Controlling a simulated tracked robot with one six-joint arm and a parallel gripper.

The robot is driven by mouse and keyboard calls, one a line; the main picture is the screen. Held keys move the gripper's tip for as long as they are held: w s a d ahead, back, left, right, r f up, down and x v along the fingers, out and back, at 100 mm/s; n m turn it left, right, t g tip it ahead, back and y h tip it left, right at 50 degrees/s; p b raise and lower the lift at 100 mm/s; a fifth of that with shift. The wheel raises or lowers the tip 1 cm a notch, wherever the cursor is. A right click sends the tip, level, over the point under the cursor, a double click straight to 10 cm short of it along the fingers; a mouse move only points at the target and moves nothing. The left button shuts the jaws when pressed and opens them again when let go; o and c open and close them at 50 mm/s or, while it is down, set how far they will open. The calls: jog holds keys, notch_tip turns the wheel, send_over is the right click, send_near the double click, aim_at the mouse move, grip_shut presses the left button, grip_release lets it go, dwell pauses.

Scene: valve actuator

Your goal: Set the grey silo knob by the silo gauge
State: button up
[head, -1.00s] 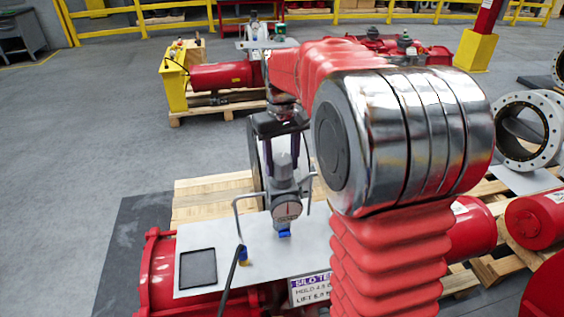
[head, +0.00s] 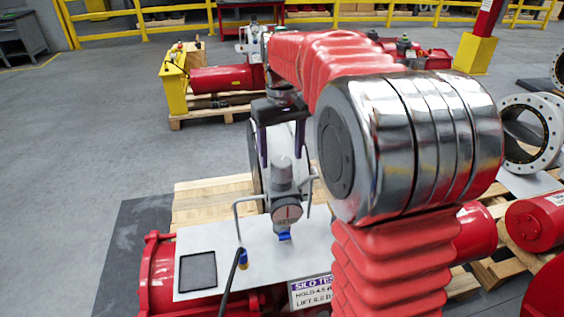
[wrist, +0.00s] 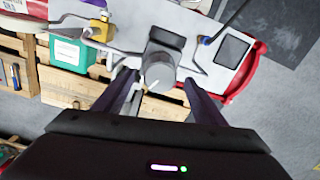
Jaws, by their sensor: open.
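The grey silo knob (head: 282,172) stands upright on top of the regulator above the white plate (head: 210,240). The round silo gauge (head: 288,213) faces the head camera below the knob; its reading is too small to tell. My gripper (head: 282,158) is open, pointing down, with its fingertips around the level of the knob's top. In the wrist view the knob (wrist: 158,75) shows a pale mark on its top and lies between the two fingers (wrist: 162,85), with clear gaps on both sides. No grip on it shows.
Bent grey pipes (head: 240,210) flank the regulator. A sign (head: 312,290) with partly readable hold and lift lines hangs at the plate's front edge. A black square pad (head: 198,272) lies on the plate. A green box (wrist: 70,52) shows in the wrist view.

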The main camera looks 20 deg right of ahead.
aim_at(280, 163)
notch_tip(280, 163, up, 10)
jog(key=shift+f, duration=0.2)
dwell(0.6)
jog(key=f, duration=0.2)
jog(key=w+f, duration=0.1)
jog(key=shift+d+f+m+t, duration=0.15)
jog(key=shift+f+m+t, duration=0.15)
jog(key=shift+f, duration=0.05)
jog(key=shift+s+a+f, duration=0.2)
jog(key=shift+s+f, duration=0.2)
jog(key=shift+f, duration=0.1)
jog(key=shift+s+a+f, duration=0.2)
jog(key=shift+s+f, duration=0.2)
jog(key=shift+f, duration=0.05)
jog(key=s+a+f+t, duration=0.2)
jog(key=s+a, duration=0.3)
jog(key=s, duration=0.6)
jog(key=s+a+f+t, duration=0.3)
jog(key=s+a+f, duration=0.1)
jog(key=s, duration=0.7)
jog(key=shift+s+a+n, duration=0.3)
jog(key=shift+a+n, duration=0.1)
jog(key=shift+a, duration=0.15)
